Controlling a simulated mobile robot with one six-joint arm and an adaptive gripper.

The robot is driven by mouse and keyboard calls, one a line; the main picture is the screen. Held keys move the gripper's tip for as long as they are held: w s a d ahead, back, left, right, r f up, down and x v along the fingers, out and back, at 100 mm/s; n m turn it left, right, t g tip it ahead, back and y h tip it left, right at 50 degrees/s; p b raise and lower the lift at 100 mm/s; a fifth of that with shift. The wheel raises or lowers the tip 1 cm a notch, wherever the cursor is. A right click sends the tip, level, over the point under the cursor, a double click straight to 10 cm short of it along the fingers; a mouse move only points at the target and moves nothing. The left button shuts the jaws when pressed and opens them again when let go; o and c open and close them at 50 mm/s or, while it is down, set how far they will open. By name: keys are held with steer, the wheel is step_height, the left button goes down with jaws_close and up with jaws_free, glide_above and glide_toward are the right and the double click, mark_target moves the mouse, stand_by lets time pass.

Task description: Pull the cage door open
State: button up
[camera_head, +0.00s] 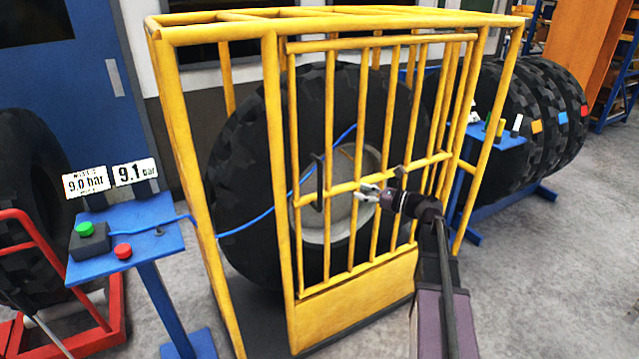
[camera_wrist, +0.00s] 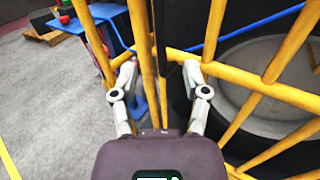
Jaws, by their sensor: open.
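The yellow barred cage door (camera_head: 360,286) has a solid lower panel and stands in the front of the yellow cage (camera_head: 172,115), apparently closed. A dark upright handle (camera_head: 319,182) is on its left edge. My gripper (camera_head: 364,191) is open in front of the door bars, right of the handle in the head view. In the wrist view my gripper (camera_wrist: 158,76) has its two fingers spread, with yellow uprights (camera_wrist: 143,50) showing between them. A dark strip beside the right finger may be the handle; I cannot tell. No contact is visible.
A large tyre (camera_head: 240,165) with a blue hose (camera_head: 255,220) stands inside the cage. A blue stand (camera_head: 155,245) with green and red buttons and pressure displays is at left. More tyres (camera_head: 545,115) are on a rack at right. The grey floor in front is clear.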

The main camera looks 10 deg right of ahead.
steer(key=shift+a, duration=0.1)
steer(key=x, duration=1.3)
steer(key=shift+w+a, duration=0.2)
steer(key=shift+w, duration=0.05)
steer(key=shift+c, duration=0.2)
jaws_close()
